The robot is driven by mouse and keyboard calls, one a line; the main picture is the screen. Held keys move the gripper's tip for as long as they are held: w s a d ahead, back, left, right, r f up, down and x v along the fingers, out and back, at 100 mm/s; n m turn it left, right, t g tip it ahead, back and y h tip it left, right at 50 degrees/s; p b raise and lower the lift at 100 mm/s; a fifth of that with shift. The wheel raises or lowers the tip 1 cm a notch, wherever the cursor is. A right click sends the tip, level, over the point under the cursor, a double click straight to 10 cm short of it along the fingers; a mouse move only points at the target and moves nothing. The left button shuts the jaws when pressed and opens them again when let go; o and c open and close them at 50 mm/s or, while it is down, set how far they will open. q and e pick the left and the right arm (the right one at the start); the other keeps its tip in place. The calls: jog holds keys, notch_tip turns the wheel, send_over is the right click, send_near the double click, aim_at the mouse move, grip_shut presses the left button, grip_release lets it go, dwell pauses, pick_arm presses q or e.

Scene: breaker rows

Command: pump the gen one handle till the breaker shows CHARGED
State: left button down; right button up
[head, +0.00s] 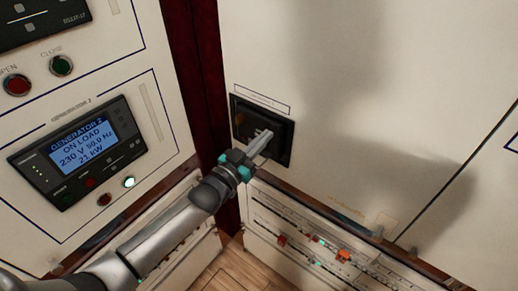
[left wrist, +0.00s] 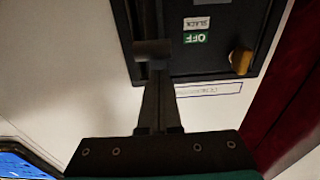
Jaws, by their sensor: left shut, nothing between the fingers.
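The black breaker (head: 286,152) is set in the white cabinet front at centre; the left wrist view shows it upside down (left wrist: 225,62). Its white indicator (left wrist: 196,23) seems to read SLACK, and the green flag (left wrist: 196,38) beside it reads OFF. A dark handle (left wrist: 152,48) stands out from its face. My left gripper (head: 264,140) is shut and empty, its fingertips (left wrist: 155,68) at the handle's end; I cannot tell whether they touch. The gripper hides part of the breaker in the head view. My right gripper is out of view.
An amber knob (left wrist: 241,61) sits on the breaker face. The generator 2 panel (head: 80,150) at left shows ON LOAD, with red (head: 17,85) and green (head: 61,66) buttons above. A lower panel (head: 330,250) with small switches lies below right.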

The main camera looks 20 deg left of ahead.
pick_arm(q)
jog(key=shift+s+a+f, duration=0.15)
jog(key=shift+s+f, duration=0.3)
jog(key=shift+f, duration=0.2)
jog(key=shift+s+a+f, duration=0.15)
jog(key=shift+s+f, duration=0.3)
jog(key=shift+f, duration=0.15)
jog(key=s+a+f+t+h+b, duration=0.1)
jog(key=f+t+b, duration=0.4)
jog(key=b, duration=1.6)
jog(key=shift+s+f+t+h, duration=0.4)
jog(key=shift+s+t+h, duration=0.4)
jog(key=shift+s+t, duration=0.3)
jog(key=shift+r, duration=0.1)
